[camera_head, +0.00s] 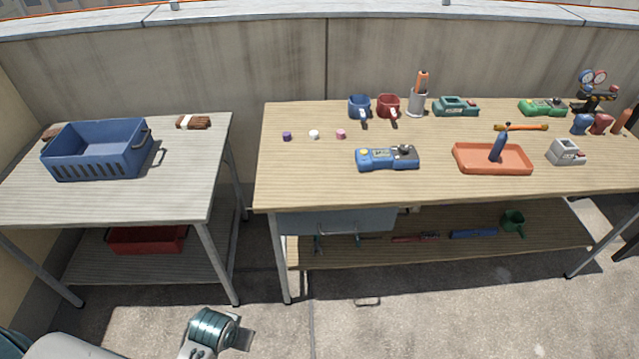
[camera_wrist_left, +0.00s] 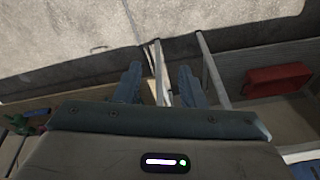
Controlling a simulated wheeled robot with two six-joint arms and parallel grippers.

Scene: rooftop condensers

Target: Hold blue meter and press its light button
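The blue meter (camera_head: 376,160) lies near the middle front of the right-hand workbench, with nothing touching it. It has a yellow patch at its left, a small display, and a grey right end with a dark knob. Which part is the light button is too small to tell. My left gripper (camera_wrist_left: 160,78) shows in the left wrist view, its two fingers apart with nothing held between them, above the ground and table legs. In the head view, part of my left arm shows at the bottom, well away from the meter. My right gripper is not in view.
On the workbench (camera_head: 300,185), an orange tray (camera_head: 515,169) stands right of the meter. Small purple, white and pink pieces lie left. A blue crate (camera_head: 97,150) stands on the left table. The bench front around the meter is clear.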

